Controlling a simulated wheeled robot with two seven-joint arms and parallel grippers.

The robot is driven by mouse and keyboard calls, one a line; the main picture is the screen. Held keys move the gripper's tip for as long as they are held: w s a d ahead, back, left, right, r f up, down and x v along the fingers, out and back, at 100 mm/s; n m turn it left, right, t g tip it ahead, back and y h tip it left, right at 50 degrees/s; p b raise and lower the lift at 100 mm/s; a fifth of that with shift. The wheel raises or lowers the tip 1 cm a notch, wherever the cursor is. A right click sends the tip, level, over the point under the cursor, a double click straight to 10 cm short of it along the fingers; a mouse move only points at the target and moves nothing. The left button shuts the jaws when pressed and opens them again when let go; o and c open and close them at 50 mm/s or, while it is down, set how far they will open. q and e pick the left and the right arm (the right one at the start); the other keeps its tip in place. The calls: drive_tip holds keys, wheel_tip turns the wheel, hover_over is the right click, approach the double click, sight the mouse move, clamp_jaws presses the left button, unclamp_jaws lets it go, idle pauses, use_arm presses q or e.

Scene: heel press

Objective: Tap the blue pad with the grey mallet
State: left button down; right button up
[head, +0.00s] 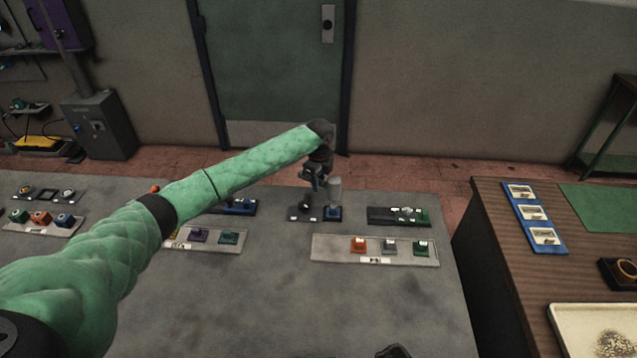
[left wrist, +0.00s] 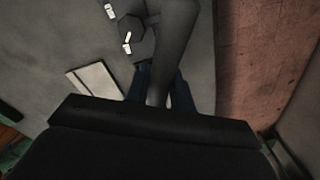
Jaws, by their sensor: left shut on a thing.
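My left gripper (head: 318,178) is over the far edge of the grey table, shut on the grey mallet (head: 335,190). The mallet hangs at the gripper's right, its lower end just above or at a blue pad (head: 333,213) on a small dark base. I cannot tell whether they touch. In the left wrist view the mallet (left wrist: 175,40) shows as a grey cylinder between the dark blue fingers (left wrist: 160,90); the pad is hidden there. A dark shape (head: 393,351) at the lower edge may be part of my right gripper.
A dark round knob (head: 306,205) stands left of the blue pad. A pale panel (head: 335,247) with orange, grey and green blocks lies nearer. A dark green-ended strip (head: 398,216) lies right, another blue item (head: 240,206) left. The front middle of the table is clear.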

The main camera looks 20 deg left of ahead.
use_arm(q)
drive_tip(key=shift+f, duration=0.15)
wheel_tip(320, 180, down, 5)
drive_tip(key=shift+r+b, duration=0.1)
drive_tip(key=shift+b, duration=0.8)
drive_tip(key=shift+r+p, duration=1.8)
drive_tip(key=shift+r, duration=0.65)
drive_tip(key=shift+w+r, duration=0.1)
drive_tip(key=shift+r+p, duration=1.85)
drive_tip(key=shift+r, duration=0.5)
